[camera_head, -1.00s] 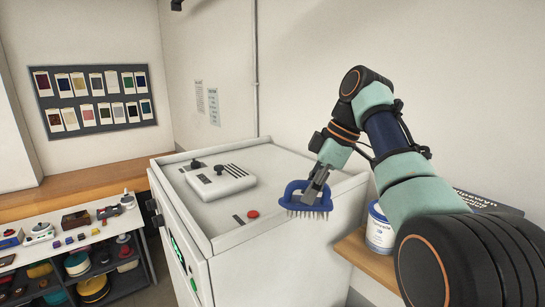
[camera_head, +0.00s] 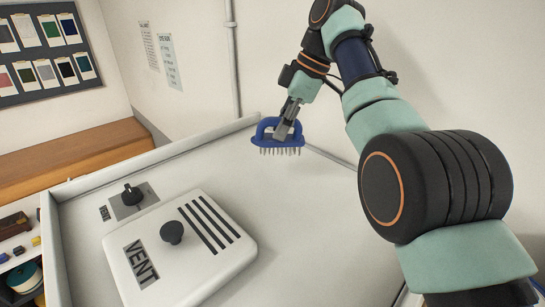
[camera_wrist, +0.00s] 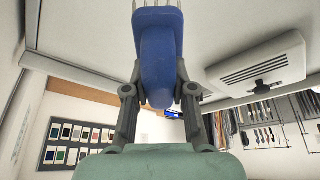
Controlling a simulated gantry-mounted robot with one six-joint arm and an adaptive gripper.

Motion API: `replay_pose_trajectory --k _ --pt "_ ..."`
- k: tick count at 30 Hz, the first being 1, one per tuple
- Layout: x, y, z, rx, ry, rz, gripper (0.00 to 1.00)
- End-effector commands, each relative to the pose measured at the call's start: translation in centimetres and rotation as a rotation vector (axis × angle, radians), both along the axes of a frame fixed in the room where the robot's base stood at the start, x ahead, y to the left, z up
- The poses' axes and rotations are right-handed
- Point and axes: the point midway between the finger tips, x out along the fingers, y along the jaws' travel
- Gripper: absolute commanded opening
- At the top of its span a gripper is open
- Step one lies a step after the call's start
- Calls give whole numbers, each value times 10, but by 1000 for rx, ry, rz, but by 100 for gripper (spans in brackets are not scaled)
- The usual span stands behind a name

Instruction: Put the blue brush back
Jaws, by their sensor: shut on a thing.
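The blue brush (camera_head: 267,133) has a looped handle and a row of pale bristles pointing down. My gripper (camera_head: 287,128) is shut on its handle. It holds the brush above the far part of the white cabinet top (camera_head: 330,210), near the back wall; the exact gap beneath the bristles is hard to judge. In the wrist view the blue brush (camera_wrist: 158,60) sits between the two fingers of my gripper (camera_wrist: 160,95).
A white raised lid marked VENT (camera_head: 185,250) with a black knob stands on the cabinet top, beside a small dark knob on a plate (camera_head: 131,195). A raised rim (camera_head: 165,155) edges the top. The top's right part is clear. A wooden counter (camera_head: 75,160) lies beyond.

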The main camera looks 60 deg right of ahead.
Motion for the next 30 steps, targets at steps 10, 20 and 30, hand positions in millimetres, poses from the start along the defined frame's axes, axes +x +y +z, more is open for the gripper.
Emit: replay_pose_trajectory --k 10,20,30 --pt "0 0 -46 0 0 0 0" --pt "0 0 -50 0 0 0 0" --pt "0 0 -52 0 0 0 50"
